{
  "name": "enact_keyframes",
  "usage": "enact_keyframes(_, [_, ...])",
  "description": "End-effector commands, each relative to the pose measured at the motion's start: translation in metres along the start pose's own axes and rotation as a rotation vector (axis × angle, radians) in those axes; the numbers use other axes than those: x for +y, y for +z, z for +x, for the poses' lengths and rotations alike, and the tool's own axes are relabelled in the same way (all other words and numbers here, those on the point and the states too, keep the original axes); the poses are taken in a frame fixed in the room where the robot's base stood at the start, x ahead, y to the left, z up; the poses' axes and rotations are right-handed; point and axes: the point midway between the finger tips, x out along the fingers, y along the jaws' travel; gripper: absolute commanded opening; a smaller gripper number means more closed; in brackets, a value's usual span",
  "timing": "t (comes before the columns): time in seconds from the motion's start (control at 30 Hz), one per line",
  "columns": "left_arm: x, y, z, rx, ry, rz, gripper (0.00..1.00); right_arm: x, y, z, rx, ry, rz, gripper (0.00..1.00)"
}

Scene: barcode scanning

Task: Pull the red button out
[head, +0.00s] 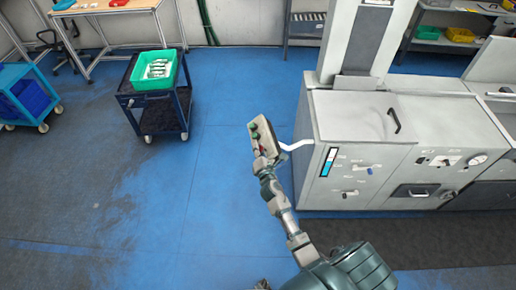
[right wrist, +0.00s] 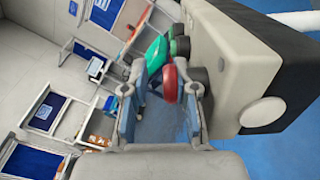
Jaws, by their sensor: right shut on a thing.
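A grey control box (head: 262,136) with green and red buttons sits on a white arm that comes out from the side of the large grey machine. It fills the right of the right wrist view (right wrist: 240,60). The red button (right wrist: 170,82) is a round knob on the box's face, between the two fingers of my right gripper (right wrist: 168,92). My right gripper (head: 266,162) is at the box's lower end in the head view and is shut on the red button. Green buttons (right wrist: 180,45) are beyond the red one. My left gripper is in neither view.
The grey machine (head: 360,130) stands close on the right, with handles and a gauge on its front. A dark cart (head: 155,105) with a green crate (head: 138,76) stands at the back left. Blue floor (head: 215,190) left of my arm is clear.

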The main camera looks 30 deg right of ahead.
Motion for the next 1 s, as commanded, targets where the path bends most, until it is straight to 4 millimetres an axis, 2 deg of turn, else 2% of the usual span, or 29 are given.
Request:
enact_keyframes(0.27, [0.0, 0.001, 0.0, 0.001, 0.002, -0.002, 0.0, 0.003, 0.001, -0.006, -0.002, 0.005, -0.001, 0.22])
enact_keyframes(0.37, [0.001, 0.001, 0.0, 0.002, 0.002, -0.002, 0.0, 0.002, 0.0, -0.021, -0.001, 0.005, 0.0, 0.22])
enact_keyframes(0.7, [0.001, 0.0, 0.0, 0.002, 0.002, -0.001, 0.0, -0.001, 0.0, -0.094, 0.001, 0.0, 0.001, 0.22])
enact_keyframes(0.83, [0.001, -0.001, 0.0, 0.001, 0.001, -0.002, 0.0, -0.003, 0.0, -0.109, 0.001, -0.002, 0.003, 0.22])
enact_keyframes(1.0, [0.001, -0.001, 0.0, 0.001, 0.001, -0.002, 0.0, -0.004, 0.001, -0.117, 0.0, -0.002, 0.002, 0.22])
